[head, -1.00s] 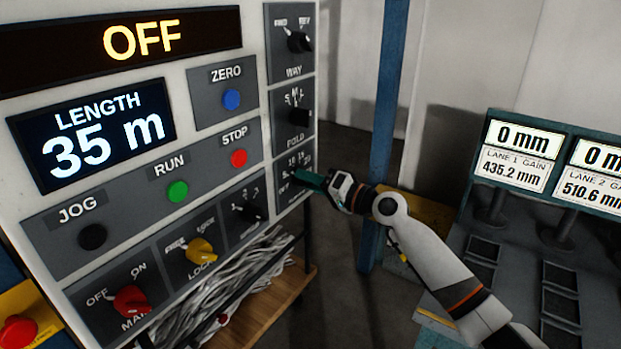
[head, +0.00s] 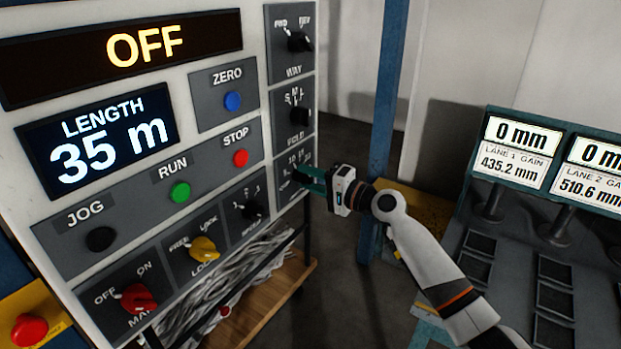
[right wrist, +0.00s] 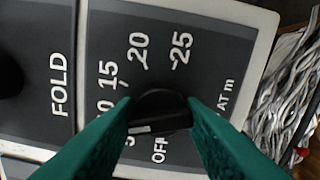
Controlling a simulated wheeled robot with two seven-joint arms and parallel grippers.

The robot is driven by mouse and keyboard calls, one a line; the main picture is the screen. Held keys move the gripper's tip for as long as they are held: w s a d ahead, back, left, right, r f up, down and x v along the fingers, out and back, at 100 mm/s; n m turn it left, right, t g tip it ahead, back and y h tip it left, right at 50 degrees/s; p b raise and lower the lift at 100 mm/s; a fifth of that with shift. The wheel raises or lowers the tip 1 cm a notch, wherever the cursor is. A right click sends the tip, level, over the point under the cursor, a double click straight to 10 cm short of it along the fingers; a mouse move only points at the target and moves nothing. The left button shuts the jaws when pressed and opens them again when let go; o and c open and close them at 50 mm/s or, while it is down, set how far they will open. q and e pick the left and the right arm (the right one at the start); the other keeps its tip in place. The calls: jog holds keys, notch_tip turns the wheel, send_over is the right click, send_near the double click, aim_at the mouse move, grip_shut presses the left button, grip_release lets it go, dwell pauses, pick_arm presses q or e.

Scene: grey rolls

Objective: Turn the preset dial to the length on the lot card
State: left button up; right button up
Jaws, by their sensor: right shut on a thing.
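The preset dial is a black knob (right wrist: 160,108) on a dark plate marked OFF, 10, 15, 20, 25 and "AT m" in the right wrist view. My right gripper (right wrist: 160,122), with green fingers, is shut on the knob, one finger on each side. A white mark on the knob points left, towards the low-number side; its exact setting is unclear. In the head view my right gripper (head: 308,181) covers much of the dial at the panel's lower right. The length display (head: 97,140) reads 35 m. I cannot make out a lot card. My left gripper is out of view.
The FOLD selector (head: 300,115) sits just above the dial, and the yellow LOCK knob (head: 204,248) is to its left. A blue post (head: 384,110) stands close behind my right wrist. A lane gauge stand (head: 545,165) is at right.

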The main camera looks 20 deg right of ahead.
jog(key=o, duration=1)
jog(key=shift+c, duration=0.2)
jog(key=shift+d, duration=0.1)
jog(key=shift+s+d+f+b, duration=0.15)
jog(key=shift+s+d+b, duration=0.1)
jog(key=shift+s+b, duration=0.1)
jog(key=b+v, duration=0.4)
jog(key=v, duration=0.7)
